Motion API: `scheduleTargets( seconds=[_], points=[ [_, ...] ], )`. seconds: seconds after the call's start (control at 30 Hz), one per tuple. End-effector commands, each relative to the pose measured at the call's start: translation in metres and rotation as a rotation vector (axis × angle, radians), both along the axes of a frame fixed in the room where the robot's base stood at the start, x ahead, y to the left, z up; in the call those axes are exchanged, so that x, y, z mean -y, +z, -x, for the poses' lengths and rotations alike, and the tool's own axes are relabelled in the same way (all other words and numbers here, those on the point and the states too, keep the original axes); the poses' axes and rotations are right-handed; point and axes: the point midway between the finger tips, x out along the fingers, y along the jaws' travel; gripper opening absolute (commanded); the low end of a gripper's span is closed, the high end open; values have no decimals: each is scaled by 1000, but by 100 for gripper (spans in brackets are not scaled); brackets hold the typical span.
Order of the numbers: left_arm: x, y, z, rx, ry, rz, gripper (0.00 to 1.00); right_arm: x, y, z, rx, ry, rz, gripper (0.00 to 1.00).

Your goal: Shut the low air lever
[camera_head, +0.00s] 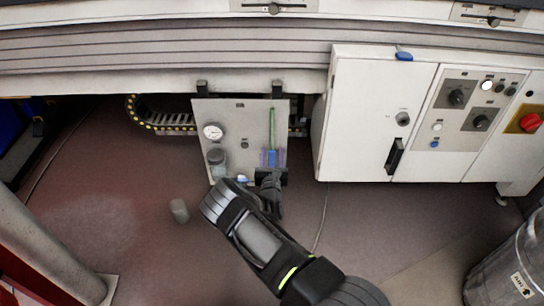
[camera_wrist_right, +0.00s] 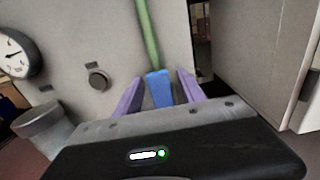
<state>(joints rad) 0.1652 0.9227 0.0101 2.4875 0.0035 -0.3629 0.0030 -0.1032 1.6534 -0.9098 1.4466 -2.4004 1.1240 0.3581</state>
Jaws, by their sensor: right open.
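The low air lever appears to be the upright green bar (camera_head: 272,128) with a blue lower end (camera_head: 271,155) on the right side of a grey hanging panel (camera_head: 232,118). In the right wrist view the green bar (camera_wrist_right: 150,35) runs down to the blue end (camera_wrist_right: 159,88). My right gripper (camera_head: 272,160) is open, with a purple finger on each side of the blue end. In the wrist view gaps show between the fingers (camera_wrist_right: 158,92) and the blue part. The lower edge of the blue part is hidden behind the gripper body. My left gripper is not in view.
The panel also carries a round gauge (camera_head: 213,132), a grey cup-shaped part (camera_head: 216,156) and a small knob (camera_head: 244,145). A white control cabinet (camera_head: 362,120) stands close on the right. A cable chain (camera_head: 160,121) runs behind. The floor left of the panel is mostly open.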

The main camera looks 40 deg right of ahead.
Motion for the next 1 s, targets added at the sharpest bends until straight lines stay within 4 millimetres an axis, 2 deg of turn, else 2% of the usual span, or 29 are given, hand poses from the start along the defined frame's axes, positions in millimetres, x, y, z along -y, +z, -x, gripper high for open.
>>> scheduleTargets(
  seconds=[0.07, 0.63, 1.0],
  points=[
    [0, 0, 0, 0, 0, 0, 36, 0, 0, 0, 0, 0, 0, 46],
    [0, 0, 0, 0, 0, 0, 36, 0, 0, 0, 0, 0, 0, 0],
    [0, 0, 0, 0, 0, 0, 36, -1, -1, 0, -1, 1, -1, 0]
  ],
)
